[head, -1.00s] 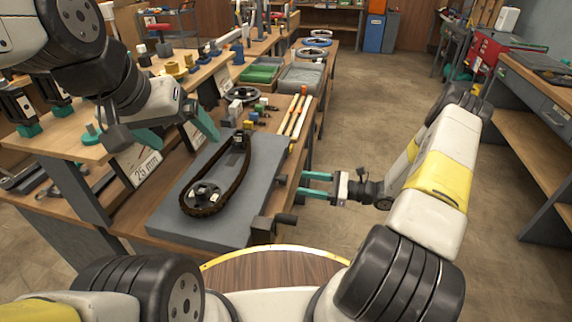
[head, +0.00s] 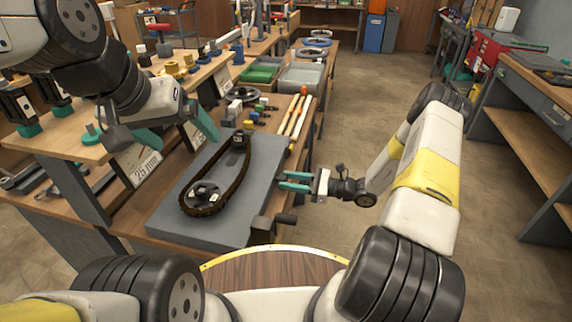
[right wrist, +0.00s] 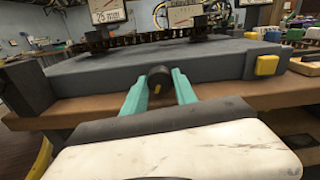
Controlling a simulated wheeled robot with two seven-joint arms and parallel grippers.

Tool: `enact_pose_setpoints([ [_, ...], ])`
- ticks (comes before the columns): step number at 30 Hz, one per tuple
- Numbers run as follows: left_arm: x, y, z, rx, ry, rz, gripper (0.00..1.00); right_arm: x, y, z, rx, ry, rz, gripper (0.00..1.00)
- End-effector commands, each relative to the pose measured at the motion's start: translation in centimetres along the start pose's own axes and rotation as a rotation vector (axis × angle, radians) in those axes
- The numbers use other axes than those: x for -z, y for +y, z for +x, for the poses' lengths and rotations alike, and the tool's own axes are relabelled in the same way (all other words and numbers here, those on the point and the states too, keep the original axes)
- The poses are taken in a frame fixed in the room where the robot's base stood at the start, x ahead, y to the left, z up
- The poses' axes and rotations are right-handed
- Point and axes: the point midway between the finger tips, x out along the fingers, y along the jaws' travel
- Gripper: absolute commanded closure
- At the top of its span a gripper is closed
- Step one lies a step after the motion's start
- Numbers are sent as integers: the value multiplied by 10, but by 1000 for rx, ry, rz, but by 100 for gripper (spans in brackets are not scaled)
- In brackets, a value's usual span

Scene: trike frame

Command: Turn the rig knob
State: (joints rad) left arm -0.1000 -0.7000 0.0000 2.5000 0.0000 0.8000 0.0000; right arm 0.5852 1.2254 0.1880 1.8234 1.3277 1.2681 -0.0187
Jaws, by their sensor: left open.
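The rig is a grey plate (head: 165,222) with a dark chain loop (head: 232,180) over two sprockets. In the right wrist view, the rig knob (right wrist: 158,78) is a round black knob on the plate's side face. My right gripper (head: 284,181) is at the plate's right side. Its teal fingers (right wrist: 160,82) stand on either side of the knob and look shut on it. In the head view the fingers mostly hide the knob. My left gripper (head: 186,142) is open and empty, high over the bench's left part.
Pale rods (head: 297,116) and bins (head: 300,78) lie behind. The floor to the right is clear.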

Motion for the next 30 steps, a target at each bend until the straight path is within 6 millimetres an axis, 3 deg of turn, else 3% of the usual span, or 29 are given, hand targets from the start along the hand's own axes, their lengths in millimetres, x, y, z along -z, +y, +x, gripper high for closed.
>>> enact_pose_setpoints([
  [7,0,0,0,0,0,0,9,0,0,-1,1,1,66,100],
  [19,0,0,0,0,0,0,9,0,-1,-1,2,0,468,100],
  [30,0,0,0,0,0,0,9,0,-1,-1,2,0,497,100],
])
